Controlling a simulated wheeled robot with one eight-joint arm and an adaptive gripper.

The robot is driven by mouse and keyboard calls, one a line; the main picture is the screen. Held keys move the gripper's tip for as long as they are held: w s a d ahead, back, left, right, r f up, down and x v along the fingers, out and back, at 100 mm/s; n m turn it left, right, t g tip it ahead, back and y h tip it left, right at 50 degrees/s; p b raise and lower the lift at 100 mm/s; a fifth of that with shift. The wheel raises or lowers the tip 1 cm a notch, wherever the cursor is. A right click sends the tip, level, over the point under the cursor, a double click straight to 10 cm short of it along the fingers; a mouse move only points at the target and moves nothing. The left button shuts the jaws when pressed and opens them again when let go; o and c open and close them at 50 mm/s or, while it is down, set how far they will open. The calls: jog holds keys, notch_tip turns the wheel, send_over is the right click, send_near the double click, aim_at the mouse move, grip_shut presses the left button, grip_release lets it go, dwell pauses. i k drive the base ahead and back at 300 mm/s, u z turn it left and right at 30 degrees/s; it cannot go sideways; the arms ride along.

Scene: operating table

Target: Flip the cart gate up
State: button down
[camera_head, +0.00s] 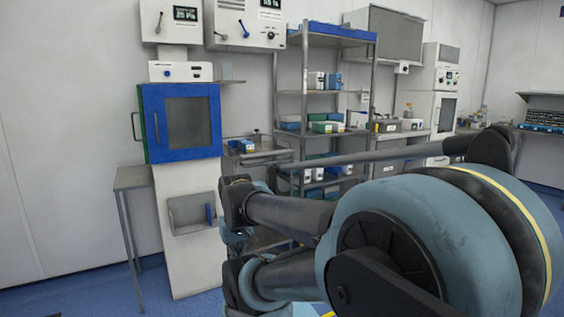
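A grey metal cart or small table (268,157) with a raised rail along its edge stands right of the blue-framed cabinet. Blue and white items sit on it. Its lower part is largely hidden behind my arm. I cannot tell for sure whether this is the cart in question, and no gate on it can be made out clearly. My arm fills the lower right and reaches toward the middle of the picture. No gripper fingers can be made out.
A blue-framed cabinet (186,122) stands on a white pedestal, with a small side table (131,178) at its left. A metal shelf rack (304,75) with boxes stands behind my arm.

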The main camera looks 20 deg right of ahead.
aim_at(249, 156)
jog(key=u, duration=0.05)
jog(key=i, duration=1)
jog(key=z, duration=0.05)
